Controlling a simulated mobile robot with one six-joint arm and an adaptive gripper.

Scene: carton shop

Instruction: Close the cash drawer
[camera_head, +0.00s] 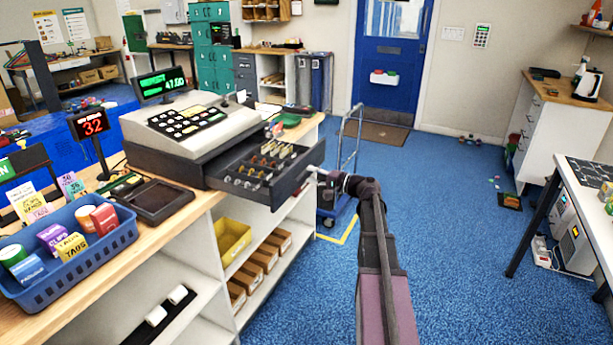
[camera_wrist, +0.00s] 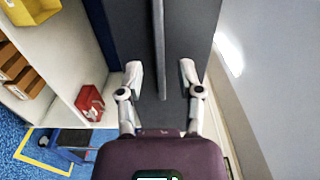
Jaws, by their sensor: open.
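The cash drawer (camera_head: 285,185) sticks out from under the cash register (camera_head: 190,122) on the wooden counter, pulled open, with coins and notes in its compartments. My gripper (camera_head: 318,172) is at the drawer's front panel, near its right end. In the wrist view the drawer's dark front (camera_wrist: 185,20) fills the middle, with a thin raised strip running along it. My gripper (camera_wrist: 160,75) is open there, with one finger on each side of the strip and nothing held between them. I cannot tell whether the fingertips touch the panel.
A blue basket (camera_head: 85,262) of small packs and a dark card tray (camera_head: 160,200) stand on the counter left of the drawer. Shelves below hold a yellow bin (camera_head: 232,238) and cardboard boxes. A blue trolley (camera_head: 335,205) stands behind my gripper.

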